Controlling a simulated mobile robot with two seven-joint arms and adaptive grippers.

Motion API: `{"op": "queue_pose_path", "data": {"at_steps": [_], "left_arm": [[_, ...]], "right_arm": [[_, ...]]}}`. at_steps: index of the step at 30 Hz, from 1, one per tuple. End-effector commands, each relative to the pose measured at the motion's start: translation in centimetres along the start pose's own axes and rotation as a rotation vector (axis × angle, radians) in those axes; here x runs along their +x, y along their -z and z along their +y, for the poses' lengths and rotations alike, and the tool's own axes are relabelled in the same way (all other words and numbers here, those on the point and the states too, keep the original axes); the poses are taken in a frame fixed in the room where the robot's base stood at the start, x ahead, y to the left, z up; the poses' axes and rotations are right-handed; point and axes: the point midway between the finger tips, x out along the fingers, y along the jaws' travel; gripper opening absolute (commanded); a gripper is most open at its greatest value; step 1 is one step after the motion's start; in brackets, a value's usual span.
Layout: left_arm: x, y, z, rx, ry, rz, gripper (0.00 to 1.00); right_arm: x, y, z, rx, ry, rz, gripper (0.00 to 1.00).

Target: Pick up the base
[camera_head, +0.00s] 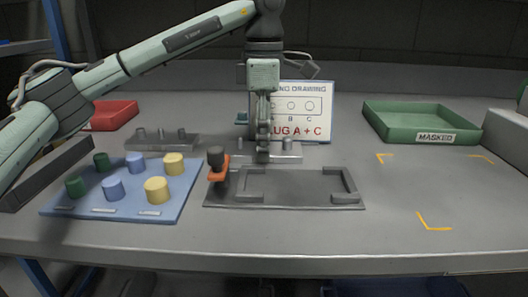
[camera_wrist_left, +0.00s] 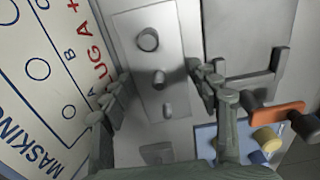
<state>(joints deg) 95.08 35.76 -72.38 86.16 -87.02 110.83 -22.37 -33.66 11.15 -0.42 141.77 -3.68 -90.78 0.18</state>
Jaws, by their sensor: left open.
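A grey metal base (camera_head: 290,154) with upright posts lies on the table behind the dark fixture plate (camera_head: 300,196). My left gripper (camera_head: 263,156) points down over this base and hides part of it in the head view. In the left wrist view the base (camera_wrist_left: 180,95) lies lengthwise between the two open fingers of the left gripper (camera_wrist_left: 160,85), with its round posts in a row. The gap between fingers and base is hard to judge. A second similar grey base (camera_head: 160,142) stands farther left. My right gripper is not in view.
An orange clamp with a dark knob (camera_head: 217,170) stands at the fixture's left corner. A blue mat (camera_head: 130,197) holds green, blue and yellow plugs. A drawing board (camera_head: 312,110) stands close behind the gripper. A green tray (camera_head: 420,122) is right; a red bin (camera_head: 115,112) is left.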

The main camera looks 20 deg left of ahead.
Motion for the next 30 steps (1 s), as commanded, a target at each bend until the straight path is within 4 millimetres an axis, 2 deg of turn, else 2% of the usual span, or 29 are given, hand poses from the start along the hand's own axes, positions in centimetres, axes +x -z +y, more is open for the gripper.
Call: {"op": "queue_pose_path", "data": {"at_steps": [6, 7, 20, 30], "left_arm": [[0.26, 0.00, 0.02, -0.001, -0.001, -0.001, 0.60], [0.26, 0.00, 0.02, -0.001, -0.001, -0.001, 0.58], [0.24, -0.02, 0.00, 0.000, -0.001, -0.001, 0.04], [-0.27, -0.07, 0.03, 0.000, -0.003, -0.003, 0.04]], "right_arm": [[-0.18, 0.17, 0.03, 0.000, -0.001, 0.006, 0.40], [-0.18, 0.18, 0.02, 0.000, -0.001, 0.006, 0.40], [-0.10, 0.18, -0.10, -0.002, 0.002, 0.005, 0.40], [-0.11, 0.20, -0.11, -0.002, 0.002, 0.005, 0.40]]}}
